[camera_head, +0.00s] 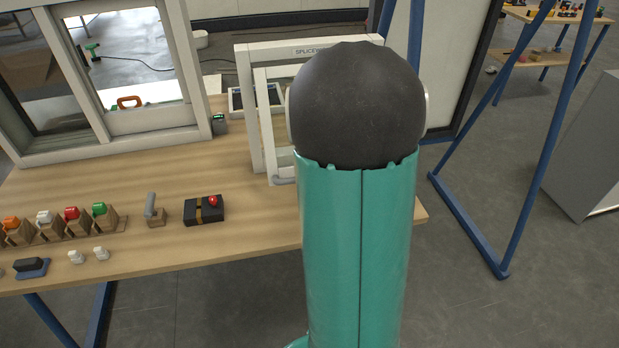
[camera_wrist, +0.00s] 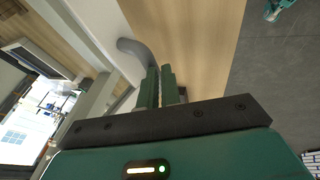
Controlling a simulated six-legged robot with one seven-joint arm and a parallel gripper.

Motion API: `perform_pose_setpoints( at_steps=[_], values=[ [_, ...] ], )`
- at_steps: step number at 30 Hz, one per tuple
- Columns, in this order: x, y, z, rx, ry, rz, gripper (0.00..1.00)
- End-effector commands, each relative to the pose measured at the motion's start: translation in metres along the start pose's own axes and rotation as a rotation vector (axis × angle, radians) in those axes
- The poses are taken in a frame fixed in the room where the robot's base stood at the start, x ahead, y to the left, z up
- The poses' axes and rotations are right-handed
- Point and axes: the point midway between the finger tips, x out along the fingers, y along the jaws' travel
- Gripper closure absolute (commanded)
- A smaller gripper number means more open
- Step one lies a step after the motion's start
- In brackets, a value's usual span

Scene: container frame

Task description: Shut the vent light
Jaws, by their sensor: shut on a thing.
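The vent light is a small white-framed window on the bench, partly hidden behind my green arm. Its outer frame (camera_head: 245,100) stands upright. Its inner sash (camera_head: 264,130) appears to stand out from that frame, toward the near side; the arm hides its right part, so the exact gap is unclear. A grey handle (camera_head: 284,180) sits low on the sash. In the wrist view, the curved grey handle (camera_wrist: 135,47) runs down to my gripper (camera_wrist: 160,84), whose green fingers are closed on it. The gripper is hidden in the head view.
The wooden bench (camera_head: 150,235) holds a larger white window frame (camera_head: 160,120) at left. A black box with a red button (camera_head: 204,210), a grey lever (camera_head: 152,210) and coloured switches (camera_head: 72,215) lie nearer. A blue metal frame (camera_head: 510,210) stands at right.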

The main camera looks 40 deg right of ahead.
Motion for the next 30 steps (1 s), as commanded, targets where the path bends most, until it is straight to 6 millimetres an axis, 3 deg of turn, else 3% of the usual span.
perform_pose_setpoints(
  at_steps=[6, 12, 21, 30],
  values=[
    [0.041, 0.020, 0.009, 0.003, 0.002, -0.015, 1.00],
    [0.069, 0.048, 0.016, 0.001, 0.002, -0.010, 1.00],
    [0.086, 0.072, 0.021, 0.000, 0.001, -0.006, 1.00],
    [0.088, 0.077, 0.022, 0.001, 0.000, -0.003, 1.00]
  ],
)
